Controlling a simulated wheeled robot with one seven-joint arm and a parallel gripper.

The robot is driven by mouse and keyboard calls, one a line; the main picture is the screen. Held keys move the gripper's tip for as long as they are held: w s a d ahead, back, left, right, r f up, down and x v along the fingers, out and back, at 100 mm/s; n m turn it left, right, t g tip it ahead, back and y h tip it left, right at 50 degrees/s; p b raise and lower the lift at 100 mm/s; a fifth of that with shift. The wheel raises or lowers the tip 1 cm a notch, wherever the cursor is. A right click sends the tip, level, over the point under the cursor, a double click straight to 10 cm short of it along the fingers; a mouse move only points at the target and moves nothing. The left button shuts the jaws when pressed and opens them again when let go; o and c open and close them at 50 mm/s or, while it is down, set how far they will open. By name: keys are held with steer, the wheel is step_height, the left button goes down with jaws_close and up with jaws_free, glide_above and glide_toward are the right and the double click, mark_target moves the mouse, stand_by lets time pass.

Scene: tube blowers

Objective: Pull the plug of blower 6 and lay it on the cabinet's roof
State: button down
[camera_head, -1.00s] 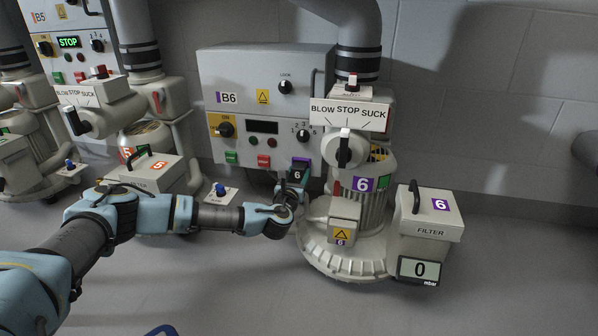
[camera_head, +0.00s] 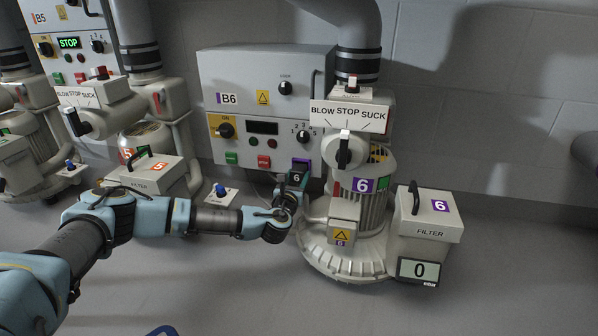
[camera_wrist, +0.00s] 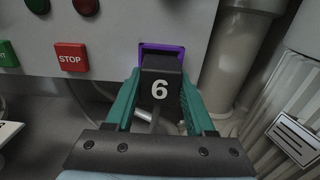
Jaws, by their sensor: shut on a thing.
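The black plug marked 6 (camera_head: 297,178) is at the lower right of cabinet B6's front, and it also shows in the wrist view (camera_wrist: 160,92). My gripper (camera_head: 298,184) is shut on it, with one teal finger on each side. A purple-framed socket (camera_wrist: 147,46) is directly behind the plug; whether the plug's contacts are still inside is hidden. Cabinet B6 (camera_head: 236,75) is a grey box on the wall, its roof seen only as a thin strip along the top edge. Blower 6 (camera_head: 362,205) stands right of the plug.
Blower 6's lever head (camera_head: 347,120) and pipe (camera_head: 358,45) stand close right of the cabinet. The filter box (camera_head: 430,222) is farther right. A blue-knobbed floor box (camera_head: 221,195) sits left of my gripper. The red STOP button (camera_wrist: 72,57) is left of the plug.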

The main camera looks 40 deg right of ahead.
mark_target(297, 178)
steer(key=shift+p+v, duration=0.65)
steer(key=shift+v, duration=1.9)
steer(key=shift+a, duration=0.1)
steer(key=shift+s+a, duration=0.15)
steer(key=shift+a, duration=0.05)
steer(key=shift+r, duration=0.1)
step_height(297, 178, up, 42)
steer(key=p, duration=2.8)
steer(key=shift+f, duration=0.2)
stand_by(0.7)
